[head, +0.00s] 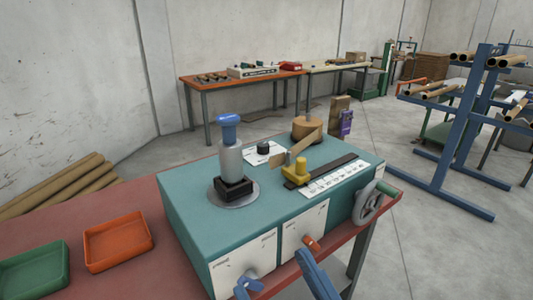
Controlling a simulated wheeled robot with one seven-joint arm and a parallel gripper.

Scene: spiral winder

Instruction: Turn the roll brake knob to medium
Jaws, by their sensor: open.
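A black round knob (263,147) sits on a white marked plate on top of the teal machine (195,205), close to the brown roll (306,127). Two white panels are on the machine's front.
A grey blue-capped cylinder (230,157) stands upright on the machine. A yellow guide (299,170) sits on a black rail by a scale. A handwheel (368,203) projects at right. Orange (118,241) and green (35,270) trays lie left.

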